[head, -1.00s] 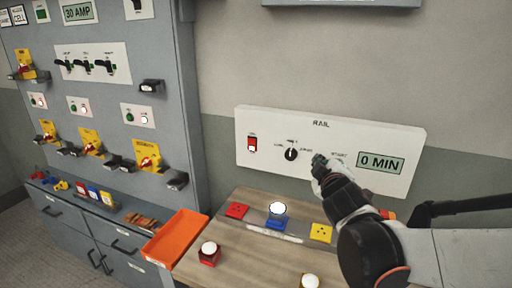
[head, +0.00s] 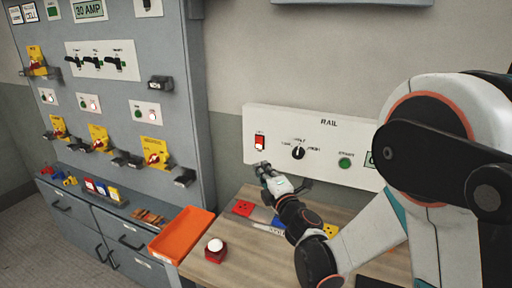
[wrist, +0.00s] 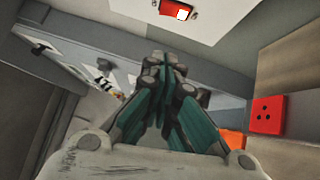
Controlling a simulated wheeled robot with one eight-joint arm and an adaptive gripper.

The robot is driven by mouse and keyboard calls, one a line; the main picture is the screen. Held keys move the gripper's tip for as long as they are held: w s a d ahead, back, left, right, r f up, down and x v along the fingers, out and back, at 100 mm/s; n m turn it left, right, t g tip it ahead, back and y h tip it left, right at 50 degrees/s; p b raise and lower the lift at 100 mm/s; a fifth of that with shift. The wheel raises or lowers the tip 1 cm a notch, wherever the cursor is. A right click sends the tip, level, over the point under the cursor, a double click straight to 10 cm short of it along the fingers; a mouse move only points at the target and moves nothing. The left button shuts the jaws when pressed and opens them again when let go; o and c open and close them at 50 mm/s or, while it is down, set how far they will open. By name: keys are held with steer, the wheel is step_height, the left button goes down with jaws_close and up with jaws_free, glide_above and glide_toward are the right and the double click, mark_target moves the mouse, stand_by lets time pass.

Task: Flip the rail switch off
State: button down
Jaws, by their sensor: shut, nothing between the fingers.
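The rail switch (head: 260,142) is a red rocker with a white lower part, at the left end of the white panel marked RAIL (head: 330,124). It also shows in the wrist view (wrist: 175,9), near the top edge, above my fingers. My gripper (head: 263,168) is shut and empty. In the head view it appears just below the switch, in front of the panel's lower edge. In the wrist view its closed fingertips (wrist: 160,60) point up toward the panel, with a visible gap to the switch.
A black rotary knob (head: 298,153) and a green button (head: 345,163) sit right of the switch. My arm hides the panel's right part. A grey cabinet stands left.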

stand_by(0.3)
steer(key=b, duration=0.3)
glide_toward(256, 144)
steer(key=w+a+r, duration=0.2)
steer(key=w+a, duration=0.2)
steer(key=shift+w+a+r, duration=0.1)
steer(key=shift+w+r, duration=0.05)
steer(key=shift+w, duration=0.05)
steer(key=shift+w+r, duration=0.3)
steer(key=shift+w, duration=0.05)
